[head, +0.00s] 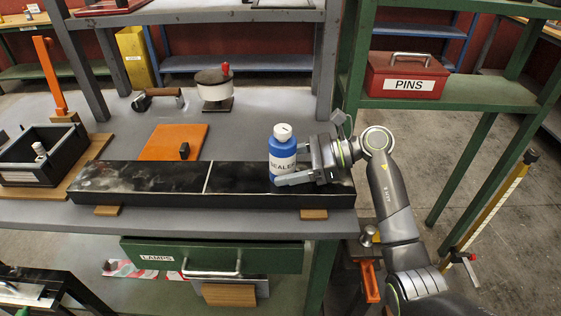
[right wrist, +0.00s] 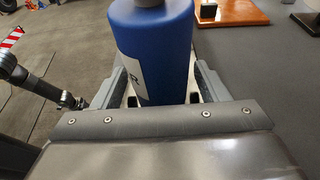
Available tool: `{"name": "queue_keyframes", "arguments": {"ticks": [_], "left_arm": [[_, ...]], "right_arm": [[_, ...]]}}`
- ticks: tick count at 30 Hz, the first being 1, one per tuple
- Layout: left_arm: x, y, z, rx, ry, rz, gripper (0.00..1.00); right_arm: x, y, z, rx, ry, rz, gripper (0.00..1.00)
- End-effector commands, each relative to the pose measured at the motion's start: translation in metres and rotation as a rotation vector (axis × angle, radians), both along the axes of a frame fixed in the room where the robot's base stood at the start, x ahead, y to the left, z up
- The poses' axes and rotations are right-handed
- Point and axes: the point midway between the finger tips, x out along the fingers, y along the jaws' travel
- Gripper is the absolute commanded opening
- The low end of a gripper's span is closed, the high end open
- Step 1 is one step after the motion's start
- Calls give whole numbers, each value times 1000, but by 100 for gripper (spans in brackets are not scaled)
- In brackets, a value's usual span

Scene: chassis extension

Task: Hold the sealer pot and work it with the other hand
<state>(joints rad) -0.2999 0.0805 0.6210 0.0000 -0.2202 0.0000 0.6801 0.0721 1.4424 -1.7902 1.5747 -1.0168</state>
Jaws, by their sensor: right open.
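The sealer pot (head: 283,150) is a blue bottle with a white cap and a white SEALER label. It stands upright at the right part of a long black beam on the bench. My right gripper (head: 296,166) comes in from the right, with its open fingers around the pot's lower body. In the right wrist view, the pot (right wrist: 155,45) fills the space between the two fingers (right wrist: 158,95); whether they touch it is hard to tell. The pot's base is partly hidden behind a finger. My left gripper is not in view.
The black beam (head: 130,178) lies along the bench front on wooden blocks. Behind it are an orange board (head: 172,140) and a white pot with a red knob (head: 213,90). A black tray (head: 42,160) is left.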

Motion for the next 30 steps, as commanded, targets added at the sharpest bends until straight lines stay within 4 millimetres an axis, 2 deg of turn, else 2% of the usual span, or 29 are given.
{"name": "queue_keyframes", "arguments": {"ticks": [8, 15, 30], "left_arm": [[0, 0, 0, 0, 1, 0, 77], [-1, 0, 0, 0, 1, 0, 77], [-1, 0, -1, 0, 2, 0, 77]], "right_arm": [[0, 1, 1, 0, 0, 0, 67], [0, 1, 1, 0, 0, 0, 40], [0, 1, 0, 0, 0, 0, 39]]}}
